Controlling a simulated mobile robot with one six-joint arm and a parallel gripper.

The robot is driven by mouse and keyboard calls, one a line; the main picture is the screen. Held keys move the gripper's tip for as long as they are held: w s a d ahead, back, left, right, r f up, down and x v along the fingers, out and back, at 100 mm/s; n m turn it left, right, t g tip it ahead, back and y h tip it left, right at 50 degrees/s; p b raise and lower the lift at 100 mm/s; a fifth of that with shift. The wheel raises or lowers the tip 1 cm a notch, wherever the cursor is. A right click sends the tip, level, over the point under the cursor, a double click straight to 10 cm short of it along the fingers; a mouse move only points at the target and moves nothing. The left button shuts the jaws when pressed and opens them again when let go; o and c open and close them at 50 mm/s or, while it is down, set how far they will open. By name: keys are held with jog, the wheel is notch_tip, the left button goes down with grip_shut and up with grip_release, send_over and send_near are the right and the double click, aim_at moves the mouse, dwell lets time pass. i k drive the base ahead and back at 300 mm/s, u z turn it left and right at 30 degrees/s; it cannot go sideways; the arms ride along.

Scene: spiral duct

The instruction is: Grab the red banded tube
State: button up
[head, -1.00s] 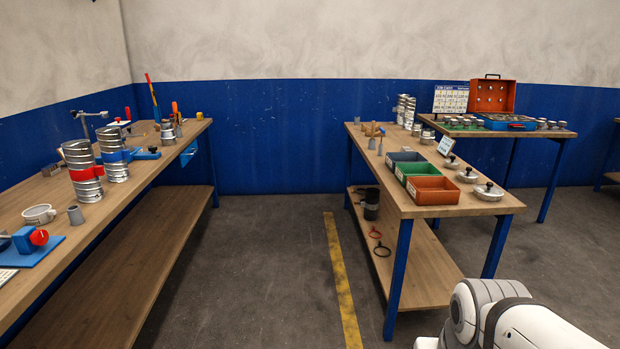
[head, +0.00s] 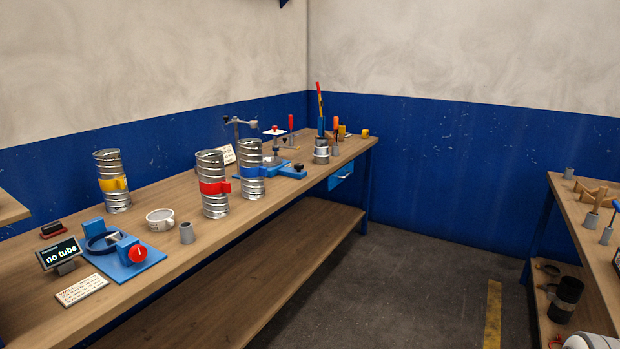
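The red banded tube (head: 213,184) is a silvery spiral duct with a red band around its middle. It stands upright on the left wooden workbench (head: 180,268), near the front edge. A blue banded tube (head: 252,170) stands close to its right and a little behind. A yellow banded tube (head: 113,181) stands farther left, toward the wall. My gripper is not in view. Only a white part of my arm shows at the bottom right corner.
A blue fixture with a red knob (head: 138,253), a "no tube" display (head: 60,253), a white cup (head: 160,219) and a grey cylinder (head: 186,233) sit left of the red tube. Floor (head: 400,280) is clear between the benches.

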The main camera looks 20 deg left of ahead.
aim_at(214, 188)
jog(key=u, duration=0.65)
jog(key=i, duration=1.6)
jog(key=u, duration=1.15)
jog(key=i, duration=1.1)
jog(key=u, duration=0.4)
